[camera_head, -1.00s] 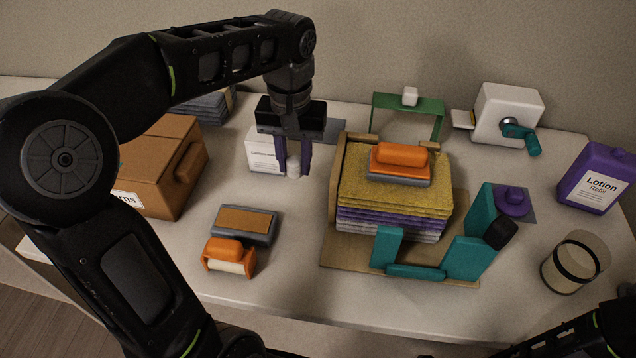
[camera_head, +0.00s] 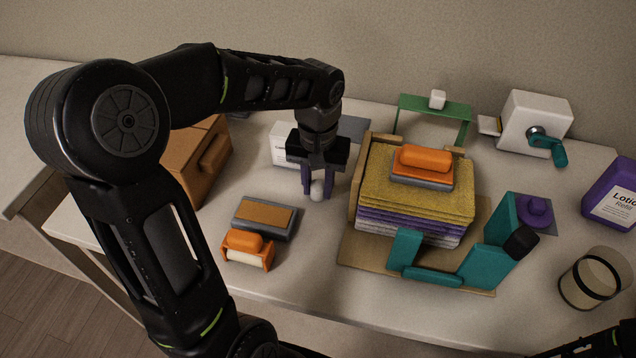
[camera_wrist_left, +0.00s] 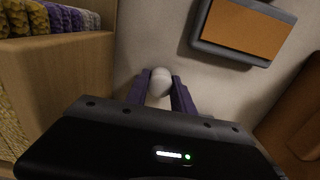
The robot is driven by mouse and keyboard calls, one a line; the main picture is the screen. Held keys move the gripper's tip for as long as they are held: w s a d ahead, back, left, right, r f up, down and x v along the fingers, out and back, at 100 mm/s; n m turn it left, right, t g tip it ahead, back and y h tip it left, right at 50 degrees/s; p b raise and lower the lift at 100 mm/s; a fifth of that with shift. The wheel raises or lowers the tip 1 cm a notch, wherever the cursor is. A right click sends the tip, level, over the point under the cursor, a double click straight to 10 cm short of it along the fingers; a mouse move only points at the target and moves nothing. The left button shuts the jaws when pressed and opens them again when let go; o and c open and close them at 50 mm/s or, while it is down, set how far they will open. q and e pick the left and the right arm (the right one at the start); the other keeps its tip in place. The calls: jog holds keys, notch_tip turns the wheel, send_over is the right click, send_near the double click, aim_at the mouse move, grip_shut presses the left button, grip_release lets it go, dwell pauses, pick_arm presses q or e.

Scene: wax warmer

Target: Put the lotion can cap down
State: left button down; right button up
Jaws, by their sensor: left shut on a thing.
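My left gripper (camera_head: 312,184) has purple fingers and is shut on a small white rounded piece, apparently the lotion can cap (camera_head: 317,190). The cap shows between the fingertips in the left wrist view (camera_wrist_left: 160,82), over bare table. It is low, at or just above the tabletop; I cannot tell whether it touches. The purple lotion can (camera_head: 612,196) stands at the far right, cut by the picture edge. My right gripper is not in view; only a dark part of my right arm shows at the lower right.
A wooden holder (camera_head: 361,178) with stacked yellow and purple cloths is just right of my left gripper. A white box (camera_head: 283,148) is behind it. A grey and orange-brown pad (camera_head: 264,217) and an orange roller (camera_head: 247,249) lie in front-left. A brown box (camera_head: 203,165) stands left.

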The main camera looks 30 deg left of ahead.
aim_at(318, 184)
pick_arm(q)
jog(key=shift+f, duration=0.1)
jog(key=c, duration=1.1)
grip_release()
notch_tip(318, 184, up, 12)
jog(key=shift+r, duration=0.15)
dwell(0.4)
